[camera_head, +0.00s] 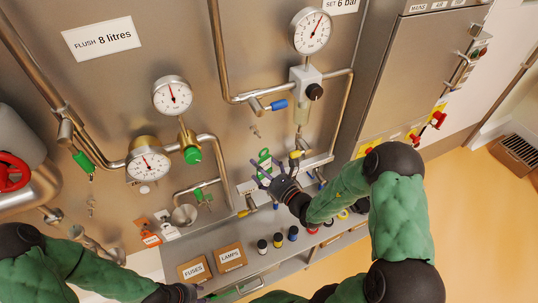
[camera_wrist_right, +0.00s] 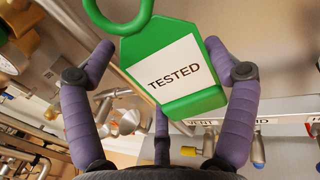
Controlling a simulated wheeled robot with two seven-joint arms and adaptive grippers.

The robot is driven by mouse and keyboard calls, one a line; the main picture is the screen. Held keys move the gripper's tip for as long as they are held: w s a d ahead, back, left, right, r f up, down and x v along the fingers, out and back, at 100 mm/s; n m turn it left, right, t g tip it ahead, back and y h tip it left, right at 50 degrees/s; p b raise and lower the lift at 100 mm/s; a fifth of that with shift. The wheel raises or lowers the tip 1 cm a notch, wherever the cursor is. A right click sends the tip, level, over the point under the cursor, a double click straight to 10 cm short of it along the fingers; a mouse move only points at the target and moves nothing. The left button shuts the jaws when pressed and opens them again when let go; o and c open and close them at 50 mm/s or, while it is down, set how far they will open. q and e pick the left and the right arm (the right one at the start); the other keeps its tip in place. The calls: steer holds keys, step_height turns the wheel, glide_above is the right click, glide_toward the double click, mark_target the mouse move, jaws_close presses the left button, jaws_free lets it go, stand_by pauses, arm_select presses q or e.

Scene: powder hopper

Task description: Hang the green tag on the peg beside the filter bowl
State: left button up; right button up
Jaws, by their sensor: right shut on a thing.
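The green tag (camera_head: 264,158) with a ring at its top is in my right gripper (camera_head: 268,178), in front of the steel panel. In the right wrist view the tag (camera_wrist_right: 180,70) shows its white "TESTED" label, tilted, with the purple fingers (camera_wrist_right: 160,95) around it. The filter bowl (camera_head: 302,113) hangs below the regulator with the black knob, up and right of the tag. A small metal piece (camera_head: 256,130) on the panel, left of the bowl, looks like the peg. The tag appears apart from it. My left gripper (camera_head: 190,294) is at the bottom edge, its fingers barely visible.
Pipes and a blue-handled valve (camera_head: 278,105) are near the filter bowl. A yellow-handled valve (camera_head: 295,154) is right of the tag. The shelf below holds a FUSES box (camera_head: 194,270), a LAMPS box (camera_head: 231,257) and several small bottles.

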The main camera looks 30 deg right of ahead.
steer(key=shift+s+d+r+p, duration=0.45)
steer(key=shift+s+p, duration=0.2)
steer(key=shift+p, duration=0.1)
steer(key=shift+s+d+f, duration=0.1)
steer(key=shift+d, duration=0.15)
steer(key=shift+w+f, duration=0.1)
steer(key=shift+w, duration=0.35)
arm_select(q)
steer(key=shift+s+a+f+b, duration=0.15)
steer(key=shift+f+b, duration=0.6)
steer(key=shift+b, duration=1.25)
arm_select(e)
steer(key=shift+w+d+f, duration=0.1)
steer(key=shift+w+f, duration=0.15)
steer(key=shift+w, duration=1.25)
steer(key=shift+w+d+f, duration=0.1)
steer(key=shift+w+f, duration=0.15)
steer(key=shift+w, duration=1.2)
steer(key=shift+w+d+f, duration=0.1)
steer(key=shift+w+f, duration=0.15)
steer(key=shift+w, duration=1.25)
steer(key=o, duration=0.9)
